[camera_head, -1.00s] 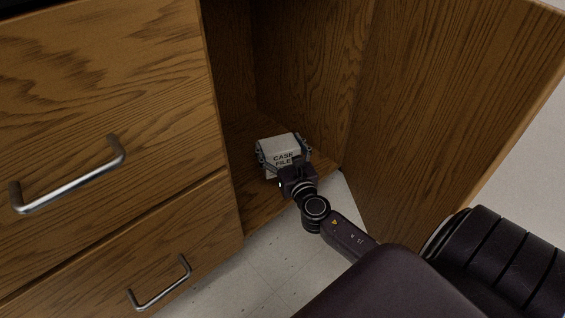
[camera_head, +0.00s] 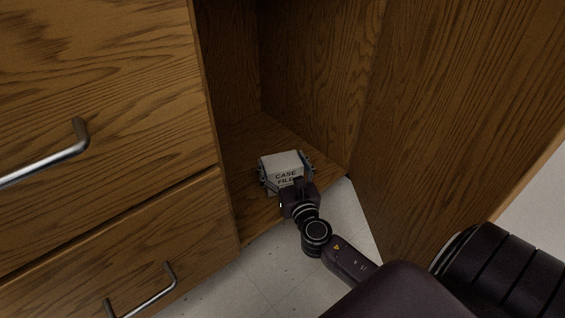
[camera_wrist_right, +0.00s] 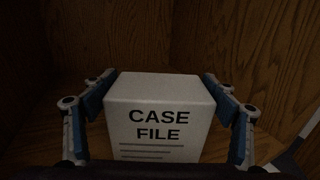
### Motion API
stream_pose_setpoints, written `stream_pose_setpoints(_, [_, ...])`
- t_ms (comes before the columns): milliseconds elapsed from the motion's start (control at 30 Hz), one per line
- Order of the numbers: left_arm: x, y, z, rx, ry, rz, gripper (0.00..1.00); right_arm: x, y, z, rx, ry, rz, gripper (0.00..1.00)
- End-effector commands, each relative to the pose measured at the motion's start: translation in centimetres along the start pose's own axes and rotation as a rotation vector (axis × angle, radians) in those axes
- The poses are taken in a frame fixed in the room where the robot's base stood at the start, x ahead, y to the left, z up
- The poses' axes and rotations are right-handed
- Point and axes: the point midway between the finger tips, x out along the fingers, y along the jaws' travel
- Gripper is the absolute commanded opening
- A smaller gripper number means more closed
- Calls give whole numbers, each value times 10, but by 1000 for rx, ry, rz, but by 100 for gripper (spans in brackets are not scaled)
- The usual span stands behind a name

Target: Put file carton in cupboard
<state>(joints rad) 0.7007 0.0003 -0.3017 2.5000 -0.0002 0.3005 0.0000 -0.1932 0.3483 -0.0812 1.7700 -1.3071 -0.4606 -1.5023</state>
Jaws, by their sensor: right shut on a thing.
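The file carton (camera_head: 283,164) is a small white box marked "CASE FILE". It is at the open front of the cupboard (camera_head: 285,137), over its wooden floor; I cannot tell whether it touches that floor. My right gripper (camera_head: 287,176) is shut on the carton from the front, with one finger along each side. In the right wrist view the carton (camera_wrist_right: 160,108) stands upright between the two blue-and-grey fingers, wood walls behind it. My left gripper is not in view.
The cupboard door (camera_head: 450,110) stands open on the right. Wooden drawers with metal handles (camera_head: 45,160) are on the left. The cupboard floor behind the carton looks clear. Pale tiled floor (camera_head: 265,270) lies below.

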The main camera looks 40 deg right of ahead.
Motion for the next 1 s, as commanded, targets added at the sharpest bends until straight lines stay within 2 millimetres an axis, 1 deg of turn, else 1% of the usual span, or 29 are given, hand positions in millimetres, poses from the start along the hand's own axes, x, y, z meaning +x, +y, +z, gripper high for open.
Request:
stream_pose_setpoints(67, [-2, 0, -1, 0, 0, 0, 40, 0, 0, -2, 0, -2, 0, 45])
stream_pose_setpoints(100, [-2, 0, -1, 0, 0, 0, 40, 0, 0, -2, 0, 0, 0, 81])
stream_pose_setpoints(233, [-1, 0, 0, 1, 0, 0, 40, 0, 0, -2, 0, 0, 0, 96])
stream_pose_setpoints(500, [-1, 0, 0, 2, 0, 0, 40, 0, 0, -2, 0, 0, 0, 97])
stream_pose_setpoints(600, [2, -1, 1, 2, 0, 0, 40, 0, 0, 2, 0, -1, 0, 97])
stream_pose_setpoints(633, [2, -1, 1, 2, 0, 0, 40, -3, 0, 1, 0, 1, 0, 97])
stream_pose_setpoints(767, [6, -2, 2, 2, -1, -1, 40, -21, 0, 0, -1, 4, 0, 97])
stream_pose_setpoints(1000, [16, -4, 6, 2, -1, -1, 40, -71, 0, 1, -1, 4, 0, 97])
